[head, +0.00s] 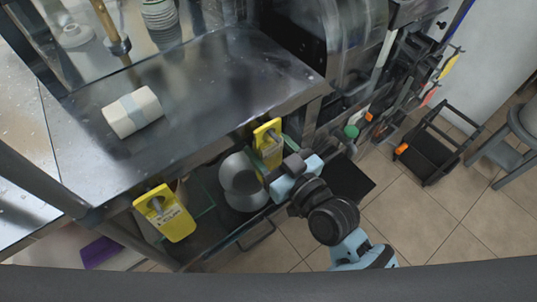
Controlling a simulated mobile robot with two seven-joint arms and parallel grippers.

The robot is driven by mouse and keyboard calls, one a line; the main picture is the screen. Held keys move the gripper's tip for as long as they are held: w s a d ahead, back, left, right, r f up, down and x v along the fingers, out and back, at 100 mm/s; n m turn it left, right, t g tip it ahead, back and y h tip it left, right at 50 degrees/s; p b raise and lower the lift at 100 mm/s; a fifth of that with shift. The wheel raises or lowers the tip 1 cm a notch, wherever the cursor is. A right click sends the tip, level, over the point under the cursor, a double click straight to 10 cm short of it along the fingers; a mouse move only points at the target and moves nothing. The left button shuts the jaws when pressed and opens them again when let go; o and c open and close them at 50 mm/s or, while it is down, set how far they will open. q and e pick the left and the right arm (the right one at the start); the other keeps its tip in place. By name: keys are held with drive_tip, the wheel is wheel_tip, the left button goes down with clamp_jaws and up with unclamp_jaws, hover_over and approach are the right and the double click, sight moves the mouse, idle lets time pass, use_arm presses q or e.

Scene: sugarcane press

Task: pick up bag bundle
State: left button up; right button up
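The likely bag bundle is a white roll with a pale blue-grey band (132,111). It lies on its side on the left part of the metal table (215,80) in the head view. My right gripper (283,174) is below and to the right of the table's front edge, beside a yellow tag-like holder, well apart from the bundle. Its fingers are small and partly hidden, so I cannot tell whether they are open or shut. No bundle shows in it. My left gripper is not in view.
Two yellow holders (165,212) hang along the table's front edge, with a rounded grey metal vessel (242,182) between them. The press machinery stands behind. A black cart (432,150) and a grey stool (512,140) are at right. Tiled floor lies open at lower right.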

drive_tip(key=c, duration=0.4)
drive_tip(key=shift+c, duration=0.2)
drive_tip(key=shift+r, duration=0.9)
drive_tip(key=b+v, duration=0.1)
drive_tip(key=v, duration=1.7)
